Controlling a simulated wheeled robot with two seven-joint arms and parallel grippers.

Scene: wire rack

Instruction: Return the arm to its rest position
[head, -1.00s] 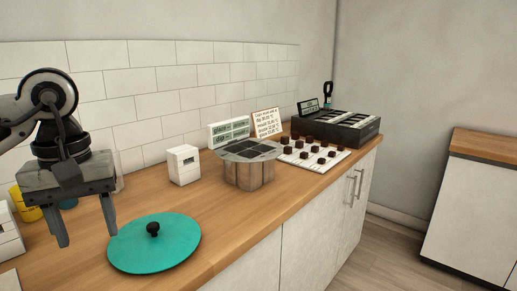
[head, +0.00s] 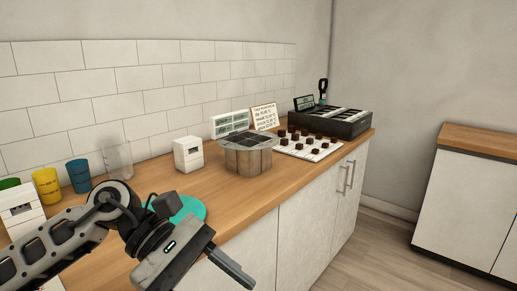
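My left gripper (head: 229,267) is low in the head view, in front of the counter's front edge. Its arm comes in from the lower left and the gripper points down to the right. I see it side-on with its fingers overlapping, so I cannot tell how far apart they are. Nothing shows held in it. The teal lid (head: 192,209) lies on the counter behind the arm, which hides most of it, including its black knob. My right gripper is not in view.
Floor shows at right.

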